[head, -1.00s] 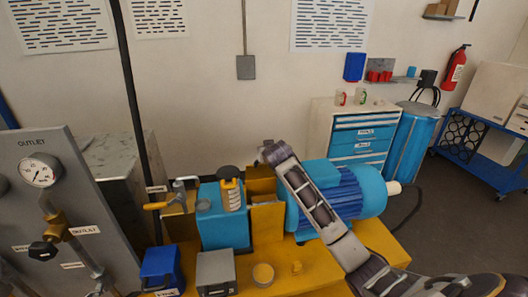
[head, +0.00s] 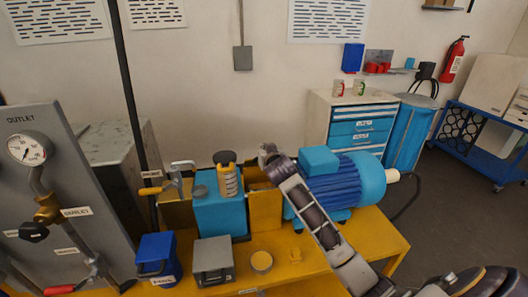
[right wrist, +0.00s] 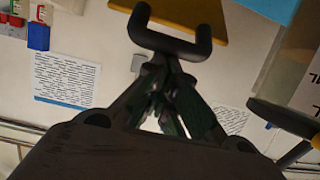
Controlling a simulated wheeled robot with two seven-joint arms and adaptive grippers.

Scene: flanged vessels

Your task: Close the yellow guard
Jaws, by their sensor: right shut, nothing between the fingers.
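The yellow guard shows as upright yellow panels around the blue pump unit in the head view. One panel (head: 265,212) stands between the pump (head: 218,215) and the blue motor (head: 345,183), and another lies left of the pump. My right gripper (head: 268,152) is above the right-hand panels, partly dark and small in this view. In the right wrist view my right gripper (right wrist: 165,90) is shut and empty. A dark U-shaped bar (right wrist: 172,42) lies just beyond its fingers, with a yellow panel (right wrist: 190,12) behind; I cannot tell whether they touch. My left gripper is not in view.
My right arm crosses in front of the motor. On the yellow bench stand a blue box (head: 157,259), a grey box (head: 213,260) and a round yellow cup (head: 261,261). A grey gauge panel (head: 70,230) stands at left. A drawer cabinet (head: 352,122) stands behind.

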